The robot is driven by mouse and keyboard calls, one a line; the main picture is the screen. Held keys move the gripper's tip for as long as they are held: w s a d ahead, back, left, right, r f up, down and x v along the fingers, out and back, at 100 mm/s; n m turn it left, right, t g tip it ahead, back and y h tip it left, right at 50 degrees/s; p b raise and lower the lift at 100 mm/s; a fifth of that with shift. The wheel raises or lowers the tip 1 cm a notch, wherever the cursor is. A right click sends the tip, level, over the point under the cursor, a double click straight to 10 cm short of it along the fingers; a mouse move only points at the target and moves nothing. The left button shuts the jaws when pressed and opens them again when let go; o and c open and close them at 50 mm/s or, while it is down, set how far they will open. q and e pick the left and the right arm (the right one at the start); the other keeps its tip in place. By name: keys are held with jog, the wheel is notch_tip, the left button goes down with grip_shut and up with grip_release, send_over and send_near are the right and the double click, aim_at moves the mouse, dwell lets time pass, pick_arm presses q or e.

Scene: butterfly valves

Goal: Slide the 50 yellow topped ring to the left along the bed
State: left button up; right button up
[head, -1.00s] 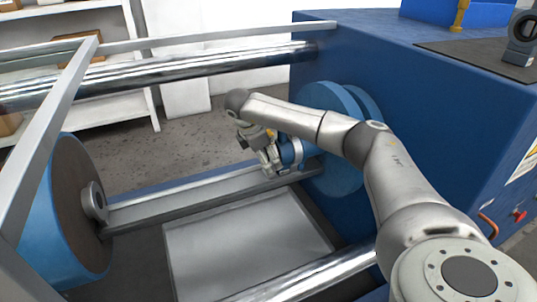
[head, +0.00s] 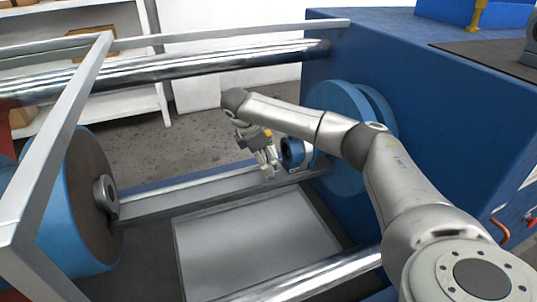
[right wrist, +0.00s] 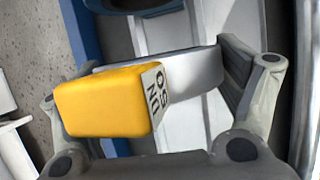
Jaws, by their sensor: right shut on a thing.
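The left pad is partly hidden by the yellow block. In the head view my right gripper (head: 266,158) is over the bed (head: 170,202), with a small yellow patch at its fingers. A blue ring (head: 293,153) stands just right of them. I cannot tell whether it is part of the held piece. My left gripper is not in view.
A blue disc (head: 345,180) on the blue machine body (head: 440,110) is to the right. A blue and brown disc (head: 75,200) stands at the bed's left end. A chrome bar (head: 190,68) runs behind, and a grey frame (head: 60,130) at left.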

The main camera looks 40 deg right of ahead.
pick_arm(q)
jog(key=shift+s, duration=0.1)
pick_arm(e)
jog(key=shift+w+a, duration=0.15)
jog(key=shift+a, duration=0.3)
jog(key=shift+w+a, duration=0.15)
jog(key=shift+a, duration=0.3)
jog(key=shift+w+a, duration=0.2)
jog(key=shift+a, duration=0.3)
jog(key=shift+w+a, duration=0.15)
jog(key=shift+a, duration=0.3)
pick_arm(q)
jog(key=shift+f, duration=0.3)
pick_arm(e)
jog(key=shift+w+a, duration=0.25)
jog(key=shift+a, duration=0.55)
jog(key=shift+w+a, duration=0.25)
jog(key=shift+a, duration=0.5)
jog(key=shift+w+a, duration=0.2)
jog(key=shift+a, duration=0.5)
jog(key=shift+w+a, duration=0.15)
jog(key=shift+a, duration=0.4)
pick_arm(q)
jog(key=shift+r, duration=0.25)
pick_arm(e)
jog(key=shift+w+a, duration=0.15)
jog(key=shift+a, duration=0.25)
jog(key=shift+a, duration=0.15)
